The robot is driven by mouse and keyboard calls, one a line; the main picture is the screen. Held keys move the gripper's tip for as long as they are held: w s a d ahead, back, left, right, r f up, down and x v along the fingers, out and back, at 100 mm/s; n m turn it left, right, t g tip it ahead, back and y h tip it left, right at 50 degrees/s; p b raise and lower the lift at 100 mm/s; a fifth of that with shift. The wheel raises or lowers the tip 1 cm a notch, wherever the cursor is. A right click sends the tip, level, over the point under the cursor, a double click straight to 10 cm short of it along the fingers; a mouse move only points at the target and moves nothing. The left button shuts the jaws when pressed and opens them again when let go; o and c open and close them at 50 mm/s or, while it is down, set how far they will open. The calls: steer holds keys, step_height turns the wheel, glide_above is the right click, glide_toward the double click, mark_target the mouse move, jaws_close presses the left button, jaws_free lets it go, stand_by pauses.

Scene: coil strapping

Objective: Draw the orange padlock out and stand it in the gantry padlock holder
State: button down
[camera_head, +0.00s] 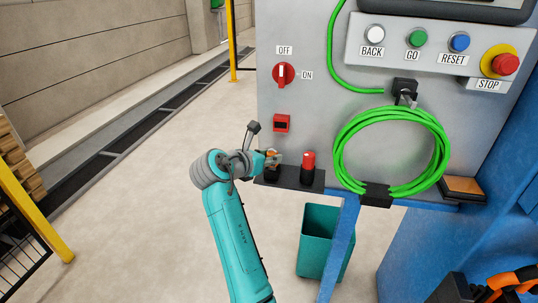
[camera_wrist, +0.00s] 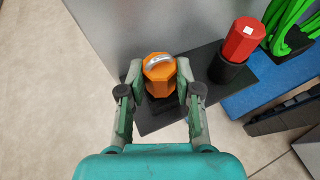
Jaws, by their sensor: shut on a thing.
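The orange padlock (camera_wrist: 158,70) is upright between my fingers in the wrist view, its pale curved shackle on top. My gripper (camera_wrist: 159,84) is shut on it, one finger on each side. In the head view my gripper (camera_head: 268,159) is at the left end of the black padlock holder (camera_head: 291,182) on the front of the grey panel. The holder's shelf also shows in the wrist view (camera_wrist: 154,123). A dark cup shows below my gripper in the head view. I cannot tell whether the padlock's base is inside it or above it.
A red padlock (camera_head: 309,161) stands in a black cup just right of my gripper. The red rotary switch (camera_head: 283,75) and a red box (camera_head: 282,123) are above. A coiled green cable (camera_head: 391,150) hangs to the right. A teal bin (camera_head: 320,242) stands below.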

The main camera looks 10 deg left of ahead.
steer(key=shift+f, duration=0.7)
steer(key=c, duration=0.7)
jaws_free()
